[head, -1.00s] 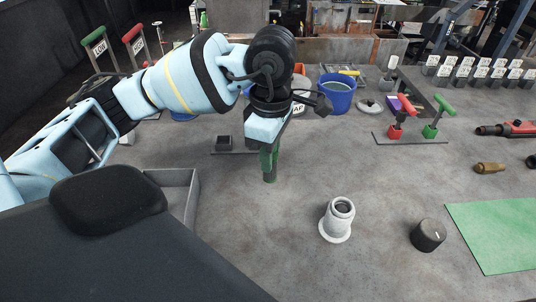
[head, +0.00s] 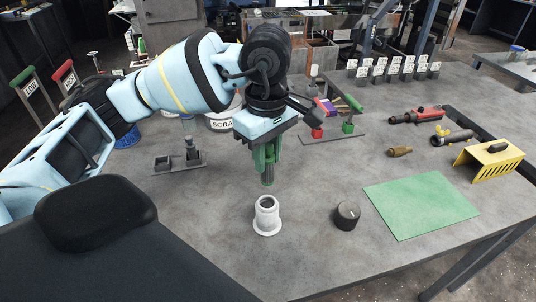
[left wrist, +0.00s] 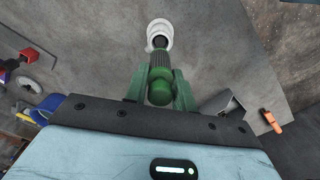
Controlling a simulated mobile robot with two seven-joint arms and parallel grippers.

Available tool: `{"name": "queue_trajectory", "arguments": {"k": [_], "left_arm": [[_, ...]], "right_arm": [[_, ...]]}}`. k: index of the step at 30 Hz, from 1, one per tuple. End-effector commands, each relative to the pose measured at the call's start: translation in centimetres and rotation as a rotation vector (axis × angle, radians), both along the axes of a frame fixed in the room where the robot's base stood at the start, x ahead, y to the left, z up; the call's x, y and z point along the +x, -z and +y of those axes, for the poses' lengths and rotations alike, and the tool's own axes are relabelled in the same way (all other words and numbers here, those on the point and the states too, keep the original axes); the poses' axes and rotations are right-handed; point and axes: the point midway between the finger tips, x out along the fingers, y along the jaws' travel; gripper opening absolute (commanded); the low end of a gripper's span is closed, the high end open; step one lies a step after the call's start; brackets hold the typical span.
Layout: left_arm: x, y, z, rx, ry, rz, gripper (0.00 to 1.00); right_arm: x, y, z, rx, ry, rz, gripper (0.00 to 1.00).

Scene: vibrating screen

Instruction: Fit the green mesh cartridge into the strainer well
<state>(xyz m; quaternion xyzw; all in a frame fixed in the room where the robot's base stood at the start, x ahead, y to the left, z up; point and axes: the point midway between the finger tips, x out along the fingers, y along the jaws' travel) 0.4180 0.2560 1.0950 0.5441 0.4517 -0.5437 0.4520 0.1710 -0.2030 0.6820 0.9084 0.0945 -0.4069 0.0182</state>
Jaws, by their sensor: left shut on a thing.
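My left gripper (head: 267,163) is shut on the green mesh cartridge (head: 267,178), which hangs upright with its lower end pointing down. The white strainer well (head: 267,217), a flanged cup with an open top, stands on the table just in front of the cartridge in the head view. A small gap shows between the cartridge's lower end and the well's rim. In the left wrist view the cartridge (left wrist: 160,82) sits between the green fingers, and its far end overlaps the near edge of the well (left wrist: 159,30). The right gripper is not in view.
A black knob-like cap (head: 346,215) stands right of the well, beside a green mat (head: 420,204). A grey holder (head: 180,163) is at the left, and a stand with red and green handles (head: 332,136) is behind.

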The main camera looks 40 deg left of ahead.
Motion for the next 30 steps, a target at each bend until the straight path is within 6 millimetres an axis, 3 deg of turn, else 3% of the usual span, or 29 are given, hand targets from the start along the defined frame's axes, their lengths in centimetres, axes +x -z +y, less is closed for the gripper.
{"name": "queue_trajectory", "arguments": {"k": [13, 30], "left_arm": [[0.0, 0.5, 0.0, 0.001, -0.001, 0.003, 0.03], [0.0, 5.1, 0.0, -0.001, -0.001, 0.006, 0.03]], "right_arm": [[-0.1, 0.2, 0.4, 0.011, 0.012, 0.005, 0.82], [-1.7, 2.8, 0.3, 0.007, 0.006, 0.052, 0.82]]}}
